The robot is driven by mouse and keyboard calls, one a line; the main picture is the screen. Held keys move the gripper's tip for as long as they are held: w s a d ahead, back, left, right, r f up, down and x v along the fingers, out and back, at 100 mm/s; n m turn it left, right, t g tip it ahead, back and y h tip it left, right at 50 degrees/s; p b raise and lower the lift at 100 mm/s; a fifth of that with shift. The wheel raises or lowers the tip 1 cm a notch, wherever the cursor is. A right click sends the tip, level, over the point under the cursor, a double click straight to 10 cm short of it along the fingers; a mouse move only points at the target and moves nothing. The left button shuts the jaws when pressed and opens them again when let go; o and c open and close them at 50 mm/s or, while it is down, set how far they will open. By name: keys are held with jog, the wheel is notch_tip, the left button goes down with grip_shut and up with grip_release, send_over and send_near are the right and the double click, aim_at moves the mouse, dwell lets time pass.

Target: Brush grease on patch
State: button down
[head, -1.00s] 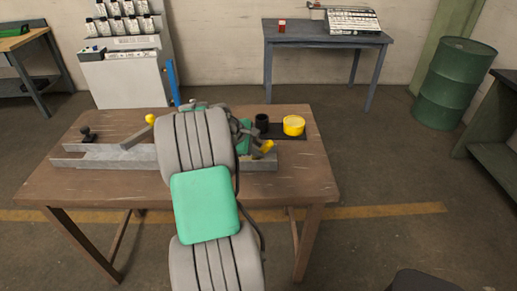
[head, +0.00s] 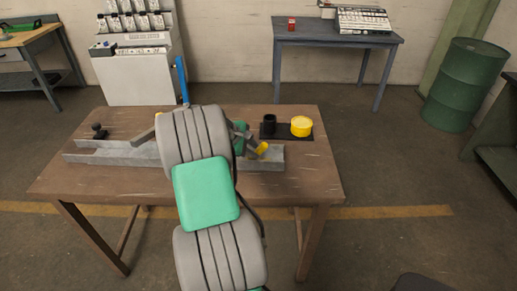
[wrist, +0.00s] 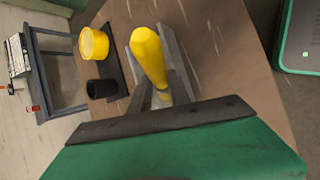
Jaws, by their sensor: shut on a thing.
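My gripper (wrist: 160,95) is shut on the yellow handle (wrist: 149,58) of a tool, likely the grease brush. In the head view the yellow handle (head: 262,148) pokes out to the right of my arm, above the grey metal rail (head: 262,163). The brush's working end is hidden. A yellow round pot (head: 301,126) and a black cup (head: 269,125) stand on a dark mat (head: 285,137) at the table's back right, apart from my gripper; the pot also shows in the wrist view (wrist: 94,43). I cannot make out the patch.
The rail runs along the wooden table (head: 110,185), partly hidden by my arm. A black knob (head: 99,131) stands at its left end, and a blue upright (head: 181,78) rises behind. The table's front and right are clear. A green drum (head: 462,85) stands back right.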

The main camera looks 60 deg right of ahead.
jog(key=shift+w+a+p, duration=0.35)
jog(key=shift+w, duration=0.35)
jog(key=shift+w+a+p, duration=0.3)
jog(key=shift+w, duration=0.4)
jog(key=shift+s+d+f+p, duration=0.1)
jog(key=shift+s+d+p, duration=0.3)
jog(key=shift+s, duration=0.5)
jog(key=shift+s+d+f+p, duration=0.1)
jog(key=shift+s+d+p, duration=0.25)
jog(key=shift+s, duration=0.55)
jog(key=shift+s+d+r+p, duration=0.1)
jog(key=shift+s+d, duration=0.15)
jog(key=shift+s, duration=0.3)
jog(key=shift+s+d+f+p, duration=0.15)
jog(key=shift+s+d, duration=0.15)
jog(key=shift+s, duration=0.25)
jog(key=shift+s+d+r+p, duration=0.15)
jog(key=shift+s+d, duration=0.1)
jog(key=shift+s, duration=0.3)
notch_tip(320, 180, up, 4)
jog(key=p, duration=0.3)
jog(key=shift+w+r, duration=0.1)
jog(key=shift+r, duration=0.95)
jog(key=shift+r, duration=1.5)
